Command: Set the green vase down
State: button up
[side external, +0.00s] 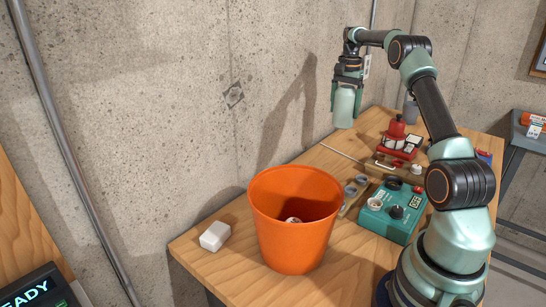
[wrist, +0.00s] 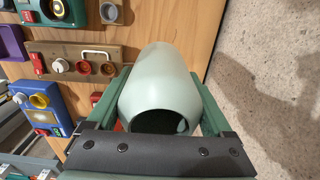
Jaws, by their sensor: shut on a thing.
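The pale green vase (side external: 345,106) hangs in my gripper (side external: 347,88) above the far part of the wooden table (side external: 200,271), close to the concrete wall. It looks upright in the side view. In the wrist view, the vase (wrist: 158,88) sits between the two green fingers of my gripper (wrist: 156,100), with its dark open mouth toward the camera. The fingers are shut on it from both sides. Clear air shows under the vase in the side view.
An orange bucket (side external: 293,228) stands at the table's front, with a white block (side external: 214,236) to its left. A teal control box (side external: 393,211), a red device (side external: 397,141) and a wooden switch panel (wrist: 84,62) crowd the right side. Bare wood shows along the wall.

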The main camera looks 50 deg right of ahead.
notch_tip(320, 180, down, 15)
jog(key=shift+f, duration=0.15)
dwell(0.4)
jog(key=shift+f, duration=0.15)
jog(key=o, duration=1.6)
jog(key=shift+c, duration=0.2)
